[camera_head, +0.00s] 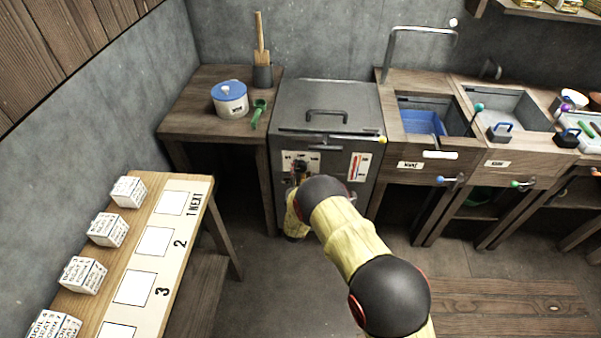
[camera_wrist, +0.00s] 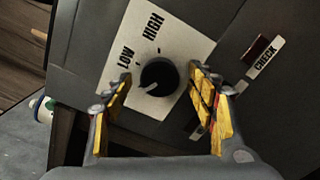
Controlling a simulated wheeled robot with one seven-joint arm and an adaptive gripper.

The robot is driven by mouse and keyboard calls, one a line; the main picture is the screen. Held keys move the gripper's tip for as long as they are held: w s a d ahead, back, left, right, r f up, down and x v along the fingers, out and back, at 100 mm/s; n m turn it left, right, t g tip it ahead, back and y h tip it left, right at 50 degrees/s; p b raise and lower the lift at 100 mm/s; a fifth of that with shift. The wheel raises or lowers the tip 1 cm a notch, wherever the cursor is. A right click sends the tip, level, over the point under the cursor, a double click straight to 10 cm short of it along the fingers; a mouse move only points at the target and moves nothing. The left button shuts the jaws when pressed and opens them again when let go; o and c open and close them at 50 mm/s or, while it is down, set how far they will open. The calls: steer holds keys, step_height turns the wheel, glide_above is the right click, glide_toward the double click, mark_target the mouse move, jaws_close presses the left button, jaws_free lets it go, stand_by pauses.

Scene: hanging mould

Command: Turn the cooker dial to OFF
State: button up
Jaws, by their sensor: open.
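The grey cooker (camera_head: 330,105) stands against the back wall in the head view. Its black dial (camera_wrist: 159,74) sits on a white plate (camera_wrist: 180,40) in the wrist view. LOW and HIGH can be read on the plate; no OFF label is readable. The dial's light pointer mark faces the lower left of the picture, below LOW. My gripper (camera_wrist: 161,80) is open, its yellow-padded fingers on either side of the dial, seemingly apart from it. In the head view my gripper (camera_head: 300,172) is at the cooker's front and hides much of the dial plate.
A CHECK label (camera_wrist: 265,58) is beside a brown part on the cooker front. A bar handle (camera_head: 326,114) is on the cooker top. A side table (camera_head: 190,110) holds a blue-lidded pot (camera_head: 230,100) and a green scoop (camera_head: 258,113). Sinks (camera_head: 425,118) stand to the right.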

steer(key=s, duration=1.2)
steer(key=shift+a, duration=0.2)
